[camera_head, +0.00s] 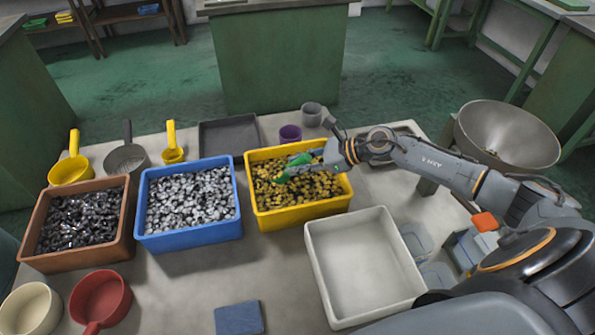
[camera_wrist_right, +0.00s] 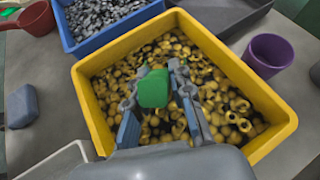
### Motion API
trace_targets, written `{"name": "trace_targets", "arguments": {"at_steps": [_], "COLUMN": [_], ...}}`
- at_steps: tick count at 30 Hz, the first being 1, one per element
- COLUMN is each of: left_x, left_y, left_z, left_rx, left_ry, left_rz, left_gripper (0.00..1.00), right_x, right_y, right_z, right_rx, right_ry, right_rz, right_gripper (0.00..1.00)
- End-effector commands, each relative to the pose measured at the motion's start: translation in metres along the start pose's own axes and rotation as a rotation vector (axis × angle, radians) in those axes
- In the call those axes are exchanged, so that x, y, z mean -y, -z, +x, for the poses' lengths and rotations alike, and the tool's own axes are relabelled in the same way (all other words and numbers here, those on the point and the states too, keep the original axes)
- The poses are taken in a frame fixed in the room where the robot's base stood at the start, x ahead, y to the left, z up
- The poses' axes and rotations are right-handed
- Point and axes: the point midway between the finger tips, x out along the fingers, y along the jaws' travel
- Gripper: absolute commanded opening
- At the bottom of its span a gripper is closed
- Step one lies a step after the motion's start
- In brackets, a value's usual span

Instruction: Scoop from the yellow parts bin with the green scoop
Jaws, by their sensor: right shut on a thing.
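The yellow parts bin (camera_head: 262,222) stands on the table right of the blue bin and is full of small brass-coloured parts. In the right wrist view the yellow bin (camera_wrist_right: 215,40) fills the middle. My right gripper (camera_head: 318,158) is over the bin, shut on the green scoop (camera_head: 293,165). The scoop points left and down, close to the parts; whether it touches them I cannot tell. In the right wrist view the scoop (camera_wrist_right: 154,88) shows between the fingers of the right gripper (camera_wrist_right: 157,105). Its bowl is mostly hidden. My left gripper is not in view.
A blue bin (camera_head: 190,246) and a brown bin (camera_head: 80,262) stand to the left. An empty white tray (camera_head: 365,265) is in front of the yellow bin. A purple cup (camera_head: 290,134) and a dark tray (camera_head: 228,137) stand behind. A metal bowl (camera_head: 508,135) is at right.

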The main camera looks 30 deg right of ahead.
Motion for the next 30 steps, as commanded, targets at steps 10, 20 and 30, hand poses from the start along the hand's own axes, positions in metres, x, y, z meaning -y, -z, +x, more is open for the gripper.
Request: {"name": "trace_targets", "arguments": {"at_steps": [10, 20, 30], "left_x": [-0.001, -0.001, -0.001], "left_y": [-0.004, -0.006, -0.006], "left_z": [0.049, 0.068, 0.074], "left_rx": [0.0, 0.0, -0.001], "left_ry": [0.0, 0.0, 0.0], "left_rz": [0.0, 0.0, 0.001], "left_gripper": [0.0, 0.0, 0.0], "right_x": [-0.002, 0.0, 0.002], "right_y": [0.011, -0.004, -0.035], "right_z": [0.001, -0.015, -0.042], "right_rx": [0.085, 0.16, 0.232], "right_ry": [0.015, 0.03, 0.042], "right_rz": [-0.007, -0.017, -0.023], "right_gripper": [0.0, 0.0, 0.0]}}
